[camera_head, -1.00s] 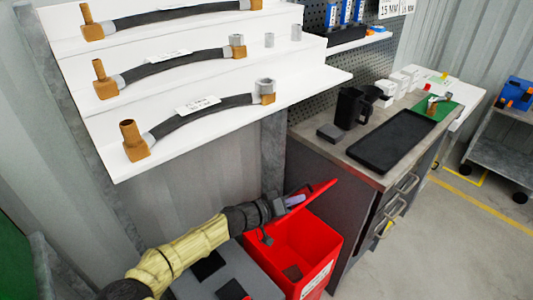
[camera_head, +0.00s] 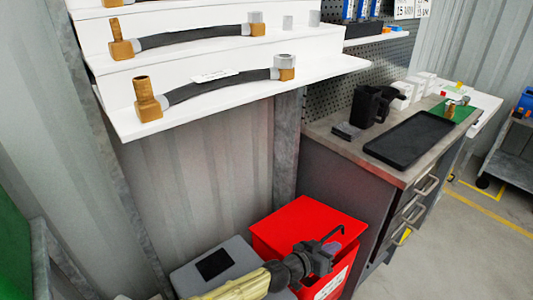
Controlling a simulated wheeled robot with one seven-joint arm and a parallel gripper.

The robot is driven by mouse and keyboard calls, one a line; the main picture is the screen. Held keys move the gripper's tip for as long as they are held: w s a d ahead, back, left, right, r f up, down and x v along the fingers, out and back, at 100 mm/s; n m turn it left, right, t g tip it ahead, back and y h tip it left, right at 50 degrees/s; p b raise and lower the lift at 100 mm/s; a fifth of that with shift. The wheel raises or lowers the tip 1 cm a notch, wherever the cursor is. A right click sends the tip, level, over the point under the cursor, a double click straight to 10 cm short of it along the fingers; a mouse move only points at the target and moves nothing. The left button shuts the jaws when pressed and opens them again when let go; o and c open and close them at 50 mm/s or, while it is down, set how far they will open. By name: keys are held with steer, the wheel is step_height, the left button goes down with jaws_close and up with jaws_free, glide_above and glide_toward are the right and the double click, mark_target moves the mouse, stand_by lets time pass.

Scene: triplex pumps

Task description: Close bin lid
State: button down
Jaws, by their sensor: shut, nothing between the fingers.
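The red bin (camera_head: 341,281) stands on the floor between the grey box and the workbench. Its red lid (camera_head: 300,222) lies flat across the top, and the inside is hidden. Whether the lid's front edge sits fully flush is hard to tell, since my gripper covers part of it. My gripper (camera_head: 332,244) is at the bin's front right part, over or just in front of the lid. It is shut and holds nothing. Whether it touches the lid is not clear.
A grey box (camera_head: 215,262) with a dark patch stands left of the bin. The workbench (camera_head: 345,205) with drawers stands close on the right, bearing a black tray (camera_head: 412,140). White shelves with hoses (camera_head: 215,88) overhang above. Open floor lies at the lower right.

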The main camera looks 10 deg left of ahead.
steer(key=shift+f, duration=0.25)
steer(key=shift+r, duration=0.1)
steer(key=r+p, duration=0.1)
steer(key=r, duration=0.1)
steer(key=a+r+p, duration=0.1)
steer(key=r+p, duration=0.1)
steer(key=shift+w+a+r, duration=0.15)
steer(key=shift+w, duration=0.05)
steer(key=v, duration=0.9)
steer(key=shift+s+p, duration=0.35)
